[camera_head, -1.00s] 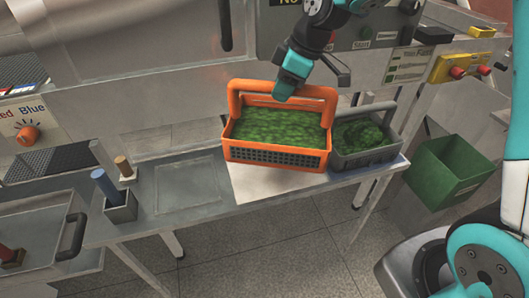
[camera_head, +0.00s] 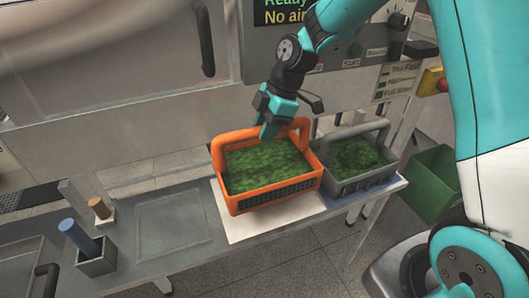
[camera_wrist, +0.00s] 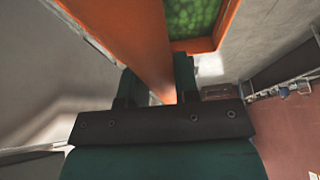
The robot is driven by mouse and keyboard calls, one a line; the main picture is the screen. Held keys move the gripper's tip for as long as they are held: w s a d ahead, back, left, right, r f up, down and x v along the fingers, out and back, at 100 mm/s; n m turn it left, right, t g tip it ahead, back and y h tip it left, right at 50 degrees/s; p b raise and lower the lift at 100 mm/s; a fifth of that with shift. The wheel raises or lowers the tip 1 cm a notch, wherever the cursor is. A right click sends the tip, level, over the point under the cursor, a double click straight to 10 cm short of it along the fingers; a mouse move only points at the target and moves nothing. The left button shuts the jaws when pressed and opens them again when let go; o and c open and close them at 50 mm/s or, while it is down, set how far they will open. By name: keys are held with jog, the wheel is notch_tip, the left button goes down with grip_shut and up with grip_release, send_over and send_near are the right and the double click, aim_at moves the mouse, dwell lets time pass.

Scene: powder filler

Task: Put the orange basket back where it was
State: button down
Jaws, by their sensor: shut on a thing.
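The orange basket (camera_head: 270,203), filled with green pieces, is at the middle of the head view, over or on a white mat (camera_head: 228,226) on the long shelf. I cannot tell whether its base touches the mat. My gripper (camera_head: 268,132) is shut on the basket's handle from above. In the wrist view the orange handle (camera_wrist: 133,40) runs between my fingers (camera_wrist: 178,85), and a corner of the green filling shows. The basket's far side is partly hidden by my gripper.
A grey basket (camera_head: 345,184) with green filling stands close on the right, on a blue mat (camera_head: 385,188). An empty marked area (camera_head: 172,222) lies left. Holders with a blue peg (camera_head: 78,237) and a tan peg (camera_head: 100,207) stand farther left. A green bin (camera_head: 430,185) is at right.

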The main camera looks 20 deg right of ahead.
send_over(265, 175)
jog(key=shift+f+p, duration=0.35)
jog(key=shift+f, duration=3.35)
jog(key=c, duration=0.8)
grip_release()
jog(key=shift+f, duration=0.15)
jog(key=shift+c, duration=0.2)
jog(key=b+v, duration=0.2)
jog(key=v, duration=1)
jog(key=shift+s+a, duration=0.1)
jog(key=shift+s, duration=0.1)
jog(key=s+a+r+m, duration=0.2)
jog(key=s+a+m, duration=0.1)
jog(key=s, duration=0.5)
jog(key=s+a+r+m, duration=0.2)
jog(key=s+a+m, duration=0.1)
jog(key=s, duration=0.5)
jog(key=s+a+r+m, duration=0.3)
jog(key=s+m, duration=0.2)
jog(key=s, duration=0.3)
jog(key=shift+s, duration=0.2)
